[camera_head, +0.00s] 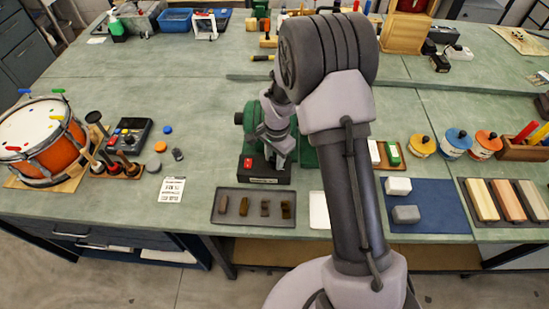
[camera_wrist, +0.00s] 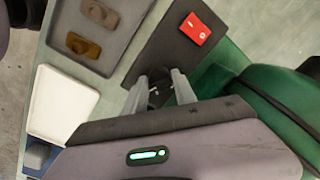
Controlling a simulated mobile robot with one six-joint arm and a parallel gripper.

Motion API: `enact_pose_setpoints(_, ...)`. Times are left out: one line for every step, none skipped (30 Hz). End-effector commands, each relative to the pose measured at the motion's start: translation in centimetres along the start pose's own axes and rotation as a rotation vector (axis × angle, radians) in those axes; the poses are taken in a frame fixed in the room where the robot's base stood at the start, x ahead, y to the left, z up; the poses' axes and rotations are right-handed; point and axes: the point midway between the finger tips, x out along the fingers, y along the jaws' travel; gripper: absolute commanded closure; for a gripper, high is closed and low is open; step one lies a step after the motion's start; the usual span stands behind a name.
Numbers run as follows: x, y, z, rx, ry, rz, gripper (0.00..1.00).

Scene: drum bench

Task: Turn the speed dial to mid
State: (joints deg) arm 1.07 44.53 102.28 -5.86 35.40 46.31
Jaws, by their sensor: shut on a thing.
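A black control box (camera_head: 258,174) stands at the front of a green bench machine (camera_head: 252,126), with a red switch (camera_head: 248,163) at its left end. In the wrist view the box (camera_wrist: 178,55) and its red switch (camera_wrist: 196,28) show above my gripper (camera_wrist: 160,90). My gripper (camera_head: 279,157) points down at the right part of the box and is shut on the dark speed dial (camera_wrist: 157,92) between its fingertips. The dial is mostly hidden by the fingers, and its pointer and scale marks cannot be read.
A dark tray (camera_head: 238,219) with several small blocks lies in front of the box. A white tray (camera_head: 319,210) and a blue mat (camera_head: 440,220) lie to the right. The green machine body (camera_wrist: 270,100) is close beside my gripper. A drum (camera_head: 45,140) stands at the left.

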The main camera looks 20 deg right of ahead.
Motion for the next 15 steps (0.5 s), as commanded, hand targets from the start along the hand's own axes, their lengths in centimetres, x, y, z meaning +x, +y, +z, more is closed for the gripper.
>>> enact_pose_setpoints(0.02,0.05,0.02,0.000,-0.001,0.001,1.00)
enact_pose_setpoints(0.02,0.06,0.02,-0.001,-0.001,0.001,1.00)
enact_pose_setpoints(0.02,0.06,0.02,-0.003,-0.001,0.001,1.00)
enact_pose_setpoints(0.02,0.06,0.02,-0.006,-0.001,0.001,1.00)
enact_pose_setpoints(0.03,0.06,0.02,-0.010,-0.002,0.001,1.00)
enact_pose_setpoints(0.03,0.07,0.02,-0.018,-0.002,0.001,1.00)
enact_pose_setpoints(0.03,0.07,0.01,-0.027,-0.003,0.001,1.00)
enact_pose_setpoints(0.04,0.07,0.01,-0.037,-0.003,0.002,1.00)
enact_pose_setpoints(0.04,0.08,0.01,-0.053,-0.004,0.002,1.00)
enact_pose_setpoints(0.04,0.08,0.00,-0.068,-0.005,0.002,1.00)
enact_pose_setpoints(0.05,0.08,0.00,-0.084,-0.006,0.002,1.00)
enact_pose_setpoints(0.05,0.09,0.00,-0.108,-0.007,0.002,1.00)
enact_pose_setpoints(0.05,0.09,-0.01,-0.129,-0.009,0.002,1.00)
enact_pose_setpoints(0.05,0.10,-0.01,-0.152,-0.010,0.002,1.00)
enact_pose_setpoints(0.05,0.11,-0.01,-0.184,-0.012,0.002,1.00)
